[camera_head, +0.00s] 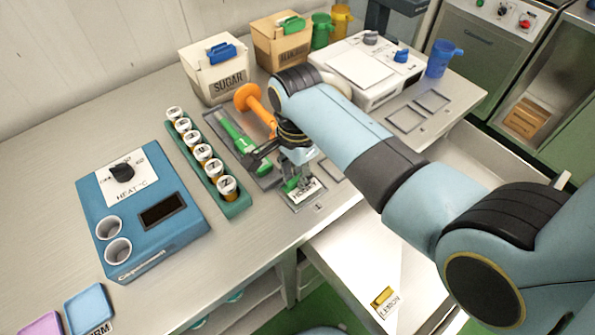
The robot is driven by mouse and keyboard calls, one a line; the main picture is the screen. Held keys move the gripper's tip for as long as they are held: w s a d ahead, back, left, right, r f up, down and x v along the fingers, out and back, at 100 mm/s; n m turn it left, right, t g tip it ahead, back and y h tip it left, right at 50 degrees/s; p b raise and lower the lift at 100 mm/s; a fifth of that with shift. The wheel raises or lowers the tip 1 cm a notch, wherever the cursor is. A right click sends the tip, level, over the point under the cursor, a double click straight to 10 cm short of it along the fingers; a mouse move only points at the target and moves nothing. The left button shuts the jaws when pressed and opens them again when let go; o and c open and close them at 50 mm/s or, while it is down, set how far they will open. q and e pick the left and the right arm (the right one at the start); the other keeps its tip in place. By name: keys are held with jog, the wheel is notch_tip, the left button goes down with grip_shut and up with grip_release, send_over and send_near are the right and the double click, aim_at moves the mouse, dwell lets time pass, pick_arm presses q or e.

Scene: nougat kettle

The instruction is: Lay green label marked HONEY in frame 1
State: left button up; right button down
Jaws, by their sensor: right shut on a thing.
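My right gripper (292,183) points down at the front edge of the worktop and is shut on the green label (290,187). Part of the label is hidden by the fingers, and its lettering is too small to read. It is at a grey frame (295,208) lying flat on the worktop, with a white part showing inside the frame outline. I cannot tell whether the label touches the frame floor or is just above it. Another grey frame (332,172) lies just right, partly behind my arm. My left gripper is not in view.
Left of the gripper stand a grey tray (222,137) with green and orange tools and a green rack (235,208) of several white-capped jars. A blue heater (140,215) stands further left. An open drawer (345,250) below holds a yellow label (383,297).

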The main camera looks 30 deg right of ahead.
jog(key=shift+f, duration=0.45)
dwell(0.9)
jog(key=c, duration=1.2)
grip_release()
jog(key=shift+o, duration=0.3)
jog(key=o, duration=0.5)
jog(key=shift+r, duration=0.1)
jog(key=shift+o, duration=0.2)
jog(key=shift+r, duration=3.45)
